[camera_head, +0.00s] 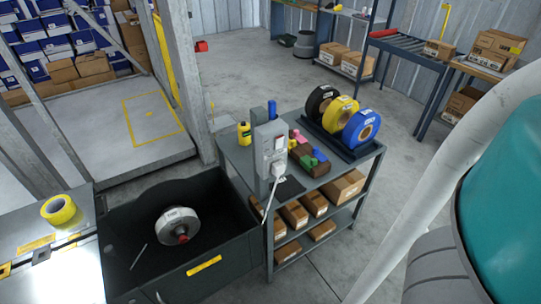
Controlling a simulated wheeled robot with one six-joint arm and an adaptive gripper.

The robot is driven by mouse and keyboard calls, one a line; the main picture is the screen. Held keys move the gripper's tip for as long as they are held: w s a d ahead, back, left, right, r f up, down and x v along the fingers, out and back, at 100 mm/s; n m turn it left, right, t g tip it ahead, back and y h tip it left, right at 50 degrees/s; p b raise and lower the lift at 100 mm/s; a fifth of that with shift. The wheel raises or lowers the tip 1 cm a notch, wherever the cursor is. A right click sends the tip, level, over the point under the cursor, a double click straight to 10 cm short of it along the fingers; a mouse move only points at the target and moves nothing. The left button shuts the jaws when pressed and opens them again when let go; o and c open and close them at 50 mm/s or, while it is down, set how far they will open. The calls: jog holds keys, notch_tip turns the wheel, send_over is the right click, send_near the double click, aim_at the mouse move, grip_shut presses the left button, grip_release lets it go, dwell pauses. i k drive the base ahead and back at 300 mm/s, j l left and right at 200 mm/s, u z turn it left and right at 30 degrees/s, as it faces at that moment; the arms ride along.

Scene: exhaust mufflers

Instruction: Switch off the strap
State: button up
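A grey upright power strip (271,148) stands at the front-left edge of a grey cart (345,172). A white plug-like piece sits low on its face, and a white cable hangs from it down past the cart's side. A small reddish spot shows on its face, but it is too small to tell whether this is a switch or which way it is set. My gripper is not in view. A large teal and grey rounded part with a white tube fills the right side, and it appears to be mine.
Black, yellow and blue rolls (361,126) stand on the cart's back right. A brown block with coloured pieces (309,160) is beside the strip. A black bin (130,225) holding a round metal part (178,226) stands left of the cart. Open floor (260,72) lies behind.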

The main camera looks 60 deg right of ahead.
aim_at(279, 140)
jog(key=k+j+z, duration=0.15)
jog(key=z, duration=0.35)
jog(key=k+z, duration=0.25)
jog(key=z, duration=0.25)
